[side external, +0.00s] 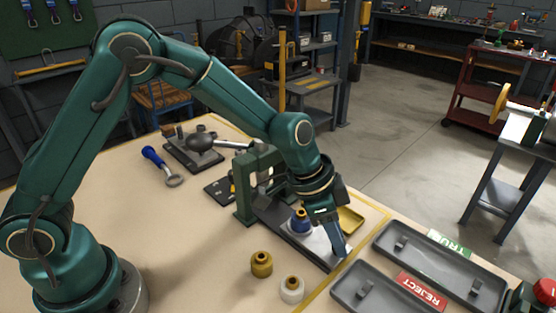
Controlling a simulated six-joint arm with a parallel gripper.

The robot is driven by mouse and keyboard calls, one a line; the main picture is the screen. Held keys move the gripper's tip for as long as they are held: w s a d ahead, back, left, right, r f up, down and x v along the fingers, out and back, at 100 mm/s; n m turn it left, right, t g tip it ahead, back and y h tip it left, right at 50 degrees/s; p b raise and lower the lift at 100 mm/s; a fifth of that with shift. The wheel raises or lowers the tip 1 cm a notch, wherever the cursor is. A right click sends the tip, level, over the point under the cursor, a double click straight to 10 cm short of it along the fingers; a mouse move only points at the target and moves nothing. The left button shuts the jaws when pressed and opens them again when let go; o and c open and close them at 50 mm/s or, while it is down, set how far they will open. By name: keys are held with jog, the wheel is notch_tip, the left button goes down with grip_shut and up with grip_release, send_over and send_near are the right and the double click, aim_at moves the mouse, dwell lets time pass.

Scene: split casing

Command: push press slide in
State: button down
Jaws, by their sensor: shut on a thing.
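The press has a green frame (244,203) in the middle of the table. Its dark slide (318,257) sticks out of the frame toward the lower right, with a light plate on top. A blue part with a brass-coloured top (300,221) stands upright on the slide, outside the frame. My gripper (342,252) points down at the slide's outer end and is shut there. What lies between the fingers is mostly hidden; it appears to be the end of the slide.
A brass-coloured piece (261,264) and a cream piece (291,290) stand in front of the press. A yellow dish (351,219) lies behind my gripper. Grey trays labelled TRUE (440,267) and REJECT (372,295) lie right. A blue-handled tool (154,157) lies left.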

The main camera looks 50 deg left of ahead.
aim_at(307, 219)
jog(key=a, duration=0.7)
jog(key=shift+a, duration=0.2)
jog(key=c, duration=0.6)
grip_release()
jog(key=shift+c, duration=0.2)
jog(key=shift+r, duration=0.1)
jog(key=v, duration=0.3)
jog(key=shift+a+r, duration=0.1)
jog(key=shift+r, duration=0.25)
jog(key=shift+s+a+r, duration=0.15)
jog(key=shift+s+r, duration=0.15)
jog(key=shift+r, duration=0.25)
